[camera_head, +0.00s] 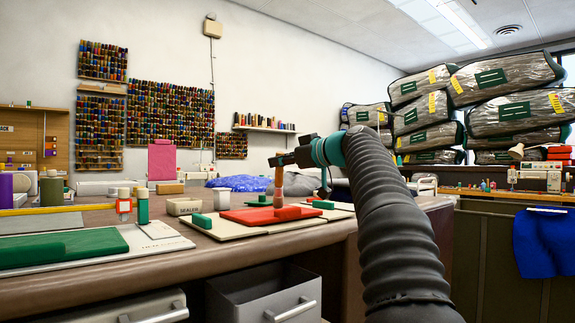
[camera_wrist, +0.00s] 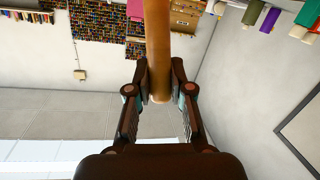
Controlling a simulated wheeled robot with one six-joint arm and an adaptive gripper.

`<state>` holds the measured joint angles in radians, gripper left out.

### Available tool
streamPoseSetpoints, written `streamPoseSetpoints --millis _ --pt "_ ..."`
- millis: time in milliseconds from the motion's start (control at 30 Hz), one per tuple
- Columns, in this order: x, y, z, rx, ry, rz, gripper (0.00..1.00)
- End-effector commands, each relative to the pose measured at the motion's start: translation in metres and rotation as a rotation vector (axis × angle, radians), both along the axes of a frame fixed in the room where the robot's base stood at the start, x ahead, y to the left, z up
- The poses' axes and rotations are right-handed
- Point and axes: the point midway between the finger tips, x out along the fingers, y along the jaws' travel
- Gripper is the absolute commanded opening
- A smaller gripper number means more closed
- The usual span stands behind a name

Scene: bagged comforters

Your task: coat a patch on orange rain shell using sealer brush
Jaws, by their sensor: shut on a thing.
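The orange rain shell (camera_head: 268,215) lies flat and folded on a pale board on the workbench. My gripper (camera_head: 279,161) is above it, shut on the wooden handle of the sealer brush (camera_head: 278,184). The brush stands about upright, its lower end at the shell; whether it touches is not clear. In the wrist view the brush handle (camera_wrist: 157,35) runs between both fingers of my gripper (camera_wrist: 161,82). The bristles and any patch cannot be made out. A cream block marked SEALER (camera_head: 184,207) sits left of the shell, beside a small white cup (camera_head: 222,198).
A green folded piece (camera_head: 65,247) lies on a board at the left. Small green blocks (camera_head: 202,221) sit around the shell. A blue bundle (camera_head: 238,183) is behind it. An open grey drawer (camera_head: 262,302) juts out below the bench (camera_head: 205,262). Bagged comforters (camera_head: 505,80) are stacked at the right.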

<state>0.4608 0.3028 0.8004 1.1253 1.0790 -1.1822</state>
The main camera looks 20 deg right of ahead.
Motion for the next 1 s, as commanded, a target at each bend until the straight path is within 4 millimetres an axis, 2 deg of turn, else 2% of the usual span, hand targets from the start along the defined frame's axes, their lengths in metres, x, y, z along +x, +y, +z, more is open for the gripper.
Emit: streamPoseSetpoints --millis 200,467,800,1000 --pt "-0.005 0.015 -0.001 0.000 0.000 0.000 0.00" --pt "-0.008 0.023 0.000 0.000 -0.001 0.000 0.00" --pt "-0.016 0.047 -0.001 -0.001 -0.003 0.001 0.00" --pt "-0.018 0.055 0.000 0.000 -0.002 -0.001 0.00"
